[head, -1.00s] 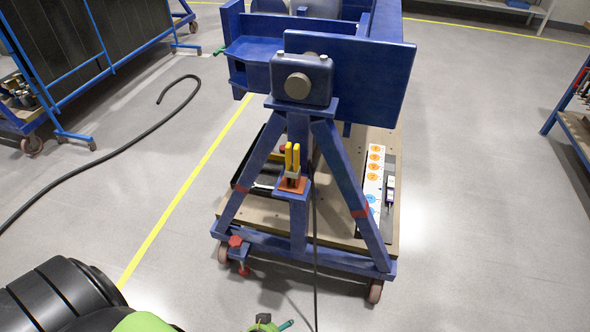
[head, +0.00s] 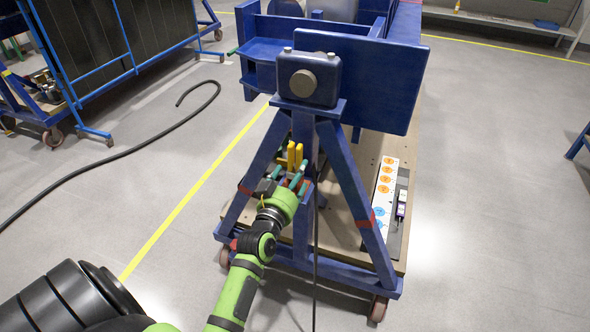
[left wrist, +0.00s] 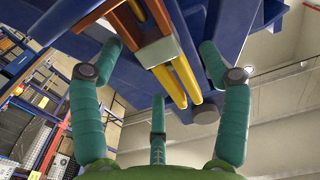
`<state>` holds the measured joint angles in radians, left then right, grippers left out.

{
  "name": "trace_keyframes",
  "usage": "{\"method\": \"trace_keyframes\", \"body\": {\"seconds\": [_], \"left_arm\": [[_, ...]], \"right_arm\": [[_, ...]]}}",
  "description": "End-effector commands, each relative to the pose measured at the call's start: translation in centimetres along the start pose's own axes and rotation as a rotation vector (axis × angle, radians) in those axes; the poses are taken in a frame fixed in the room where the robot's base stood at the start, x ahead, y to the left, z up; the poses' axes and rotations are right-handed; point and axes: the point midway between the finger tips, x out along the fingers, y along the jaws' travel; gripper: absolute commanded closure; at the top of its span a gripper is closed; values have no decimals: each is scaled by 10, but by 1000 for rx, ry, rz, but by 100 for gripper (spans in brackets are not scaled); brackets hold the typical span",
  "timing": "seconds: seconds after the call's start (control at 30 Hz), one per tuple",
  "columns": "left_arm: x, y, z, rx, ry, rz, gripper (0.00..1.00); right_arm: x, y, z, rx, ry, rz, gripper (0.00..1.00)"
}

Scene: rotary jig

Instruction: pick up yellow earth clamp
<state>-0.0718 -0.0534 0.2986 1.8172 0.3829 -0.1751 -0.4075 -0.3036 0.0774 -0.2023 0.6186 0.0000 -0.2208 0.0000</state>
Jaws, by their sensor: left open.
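The yellow earth clamp (head: 292,154) stands upright with its two yellow arms on the front of the blue jig stand, and its lower part is hidden by my gripper. My left gripper (head: 288,180) is open just in front of and below it, with teal fingers spread. My right gripper is not in view.
The blue stand's slanted legs (head: 357,195) rise on both sides of the clamp. A black cable (head: 316,250) hangs just right of my gripper. Open floor lies to the right.

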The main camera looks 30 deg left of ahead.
Motion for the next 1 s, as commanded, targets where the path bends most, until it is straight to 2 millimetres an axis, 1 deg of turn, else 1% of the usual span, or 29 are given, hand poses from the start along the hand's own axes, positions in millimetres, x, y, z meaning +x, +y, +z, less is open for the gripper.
{"method": "trace_keyframes", "body": {"seconds": [0.03,0.1,0.2,0.47,0.5,0.57,0.6,0.63,0.67,1.0], "left_arm": [[10,0,-1,0,2,0,24],[19,0,0,-2,1,0,24],[28,0,0,0,0,0,24],[30,0,1,1,-2,0,24],[30,0,1,1,-2,0,40],[30,0,1,0,-1,0,64],[30,0,1,0,-2,1,80],[30,0,1,0,-2,1,92],[30,0,1,0,-2,1,100],[30,0,-4,0,4,0,100]], "right_arm": [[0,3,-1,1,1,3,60],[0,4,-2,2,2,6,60],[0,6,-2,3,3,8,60],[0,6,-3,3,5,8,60],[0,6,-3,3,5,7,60],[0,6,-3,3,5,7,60],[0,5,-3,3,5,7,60],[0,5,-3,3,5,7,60],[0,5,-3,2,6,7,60],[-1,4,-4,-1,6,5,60]]}}
